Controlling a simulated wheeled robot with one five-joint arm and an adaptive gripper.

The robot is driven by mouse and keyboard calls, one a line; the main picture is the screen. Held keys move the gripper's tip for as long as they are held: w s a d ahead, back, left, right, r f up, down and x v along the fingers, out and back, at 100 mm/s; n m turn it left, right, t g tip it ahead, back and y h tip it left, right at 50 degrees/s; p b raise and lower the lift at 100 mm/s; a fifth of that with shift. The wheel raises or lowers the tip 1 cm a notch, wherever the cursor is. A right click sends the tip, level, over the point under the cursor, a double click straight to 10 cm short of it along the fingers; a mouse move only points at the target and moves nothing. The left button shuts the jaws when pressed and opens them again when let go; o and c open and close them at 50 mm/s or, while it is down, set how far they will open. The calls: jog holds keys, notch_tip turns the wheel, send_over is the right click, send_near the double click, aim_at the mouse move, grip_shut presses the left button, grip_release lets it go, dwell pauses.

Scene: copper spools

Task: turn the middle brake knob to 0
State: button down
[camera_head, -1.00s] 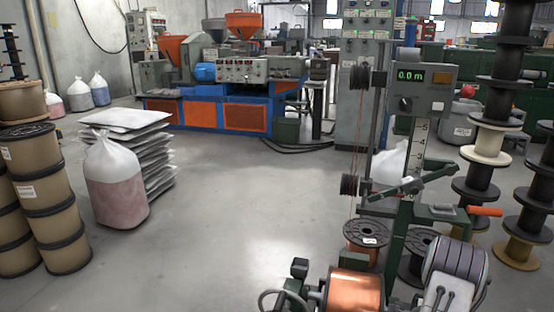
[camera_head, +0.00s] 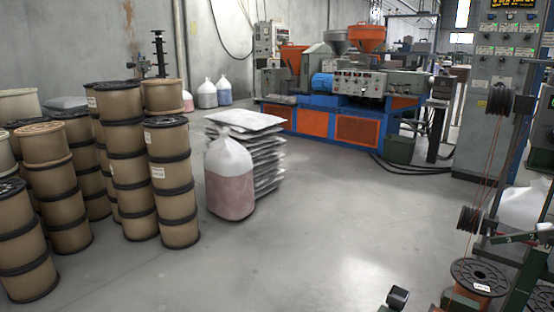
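No brake knob can be made out in this view. At the right edge I see part of the winding stand, with an upper black pulley (camera_head: 500,101), a lower black pulley (camera_head: 469,219) and thin copper-red strands running between them. A black-flanged spool with a white label (camera_head: 479,276) sits below them at the bottom right. A small black part (camera_head: 398,297) shows at the bottom edge; I cannot tell what it is. My gripper is not in view.
Tall stacks of tan spools (camera_head: 126,140) fill the left. A sack with reddish contents (camera_head: 230,178) stands by a pile of flat bags (camera_head: 262,150). A blue and orange machine (camera_head: 335,125) stands behind. The grey floor (camera_head: 300,240) in the middle is clear.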

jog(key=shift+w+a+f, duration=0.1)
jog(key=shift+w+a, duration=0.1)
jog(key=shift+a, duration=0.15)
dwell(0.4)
